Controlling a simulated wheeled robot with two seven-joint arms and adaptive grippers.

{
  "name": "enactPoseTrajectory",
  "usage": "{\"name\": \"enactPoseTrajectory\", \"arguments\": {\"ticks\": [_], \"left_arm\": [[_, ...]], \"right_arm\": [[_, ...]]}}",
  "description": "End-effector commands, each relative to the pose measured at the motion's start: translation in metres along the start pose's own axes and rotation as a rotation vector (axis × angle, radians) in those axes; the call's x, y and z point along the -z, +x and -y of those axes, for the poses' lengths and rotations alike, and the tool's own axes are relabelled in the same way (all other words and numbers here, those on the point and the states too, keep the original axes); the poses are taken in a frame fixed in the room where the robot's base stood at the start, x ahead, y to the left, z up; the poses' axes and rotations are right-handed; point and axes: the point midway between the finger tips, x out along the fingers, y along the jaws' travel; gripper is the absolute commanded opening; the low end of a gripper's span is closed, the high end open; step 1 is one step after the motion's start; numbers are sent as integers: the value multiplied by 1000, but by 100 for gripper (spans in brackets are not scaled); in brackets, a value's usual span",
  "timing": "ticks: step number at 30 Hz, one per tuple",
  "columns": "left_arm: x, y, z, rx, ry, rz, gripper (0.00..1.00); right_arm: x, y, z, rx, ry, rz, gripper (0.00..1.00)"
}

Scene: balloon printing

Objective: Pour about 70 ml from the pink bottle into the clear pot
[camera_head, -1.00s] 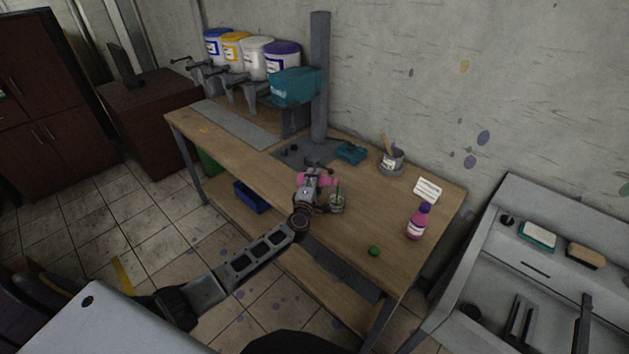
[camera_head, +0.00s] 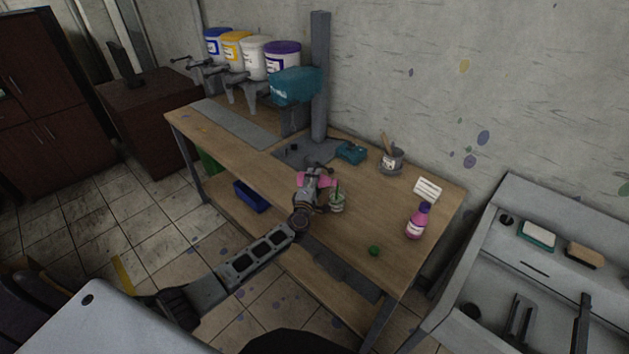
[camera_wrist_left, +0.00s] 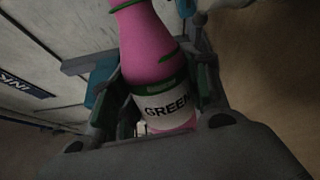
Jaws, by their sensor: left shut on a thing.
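My left gripper (camera_head: 318,178) is shut on a pink bottle (camera_head: 308,180), which lies tilted over on its side just above the worktable. In the left wrist view the bottle (camera_wrist_left: 148,50) sits between the fingers, with a white label reading "GREEN" and green streaks on its body. The clear pot (camera_head: 337,206) stands on the table close to the right of this gripper, with green in it. A thin green upright line shows above the pot; I cannot tell whether it is a stream. The bottle's mouth is not clearly visible. My right gripper is out of view.
A second pink bottle (camera_head: 416,224) with a purple cap stands upright on the right. A small green cap (camera_head: 374,251) lies near the front edge. A grey sink (camera_head: 486,262) is at right.

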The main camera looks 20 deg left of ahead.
Motion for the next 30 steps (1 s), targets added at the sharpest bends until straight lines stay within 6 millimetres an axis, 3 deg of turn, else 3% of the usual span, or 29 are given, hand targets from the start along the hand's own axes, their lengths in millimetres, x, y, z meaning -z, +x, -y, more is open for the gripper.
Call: {"name": "enactPoseTrajectory", "arguments": {"ticks": [15,30], "left_arm": [[0,0,0,-1,3,0,16],[-2,0,-2,0,-46,1,16]], "right_arm": [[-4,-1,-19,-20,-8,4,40],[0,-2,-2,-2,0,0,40]]}}
